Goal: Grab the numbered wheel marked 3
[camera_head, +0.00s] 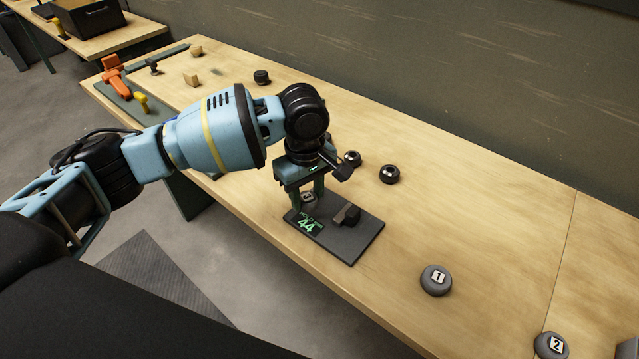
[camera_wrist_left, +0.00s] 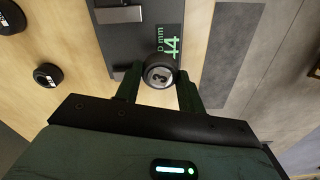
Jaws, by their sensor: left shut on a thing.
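The dark numbered wheel marked 3 (camera_wrist_left: 159,73) sits between the two green fingers of my left gripper (camera_wrist_left: 158,88) in the left wrist view. In the head view, the wheel (camera_head: 308,198) is partly hidden between the fingers of my left gripper (camera_head: 308,195). The gripper is shut on it, pointing down at the left end of a dark plate (camera_head: 345,249). A green "44" display is on this plate beside the wheel. I cannot tell whether the wheel touches the plate. Wheel 1 (camera_head: 436,280) and wheel 2 (camera_head: 551,346) lie to the right on the bench. My right gripper is not in view.
A black block (camera_head: 346,216) stands on the plate. Dark round wheels (camera_head: 389,174) lie behind it on the wooden bench (camera_head: 480,220). An orange tool (camera_head: 113,75), a yellow-handled piece (camera_head: 141,103) and wooden blocks (camera_head: 192,79) are at the far left. The bench between plate and wall is mostly clear.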

